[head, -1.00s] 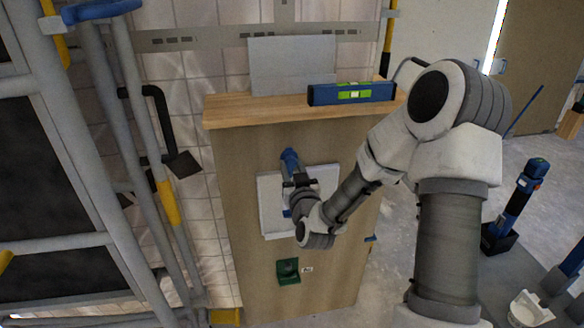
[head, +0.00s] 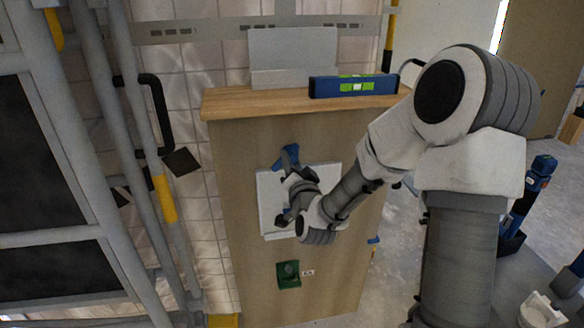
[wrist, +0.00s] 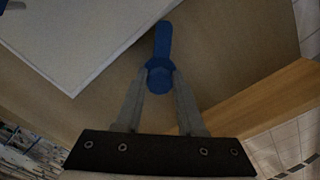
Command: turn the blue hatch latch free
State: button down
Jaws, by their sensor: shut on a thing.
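The blue hatch latch (head: 285,159) is on the front of a wooden cabinet, at the top edge of the white hatch panel (head: 270,188). In the head view my gripper (head: 289,168) covers part of it. In the wrist view the latch (wrist: 162,42) lies between my two fingertips (wrist: 160,76), which are shut on its near end. Its far end points up in that picture, close beside the edge of the white panel (wrist: 85,35). My wrist hides part of the panel in the head view.
A wooden shelf top (head: 235,103) juts out above the hatch and carries a blue spirit level (head: 353,86) and a grey box (head: 290,55). A green fixture (head: 288,274) is below. Grey pipes and railings (head: 120,150) stand left; open floor (head: 400,235) is right.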

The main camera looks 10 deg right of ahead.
jog(key=shift+r+m+b, duration=0.2)
jog(key=shift+m+b, duration=0.2)
jog(key=shift+m, duration=3.45)
jog(key=shift+r+m+b, duration=0.15)
jog(key=shift+m+b, duration=0.25)
jog(key=shift+m, duration=3.45)
jog(key=c, duration=0.5)
grip_release()
jog(key=shift+f, duration=0.1)
jog(key=shift+s, duration=0.15)
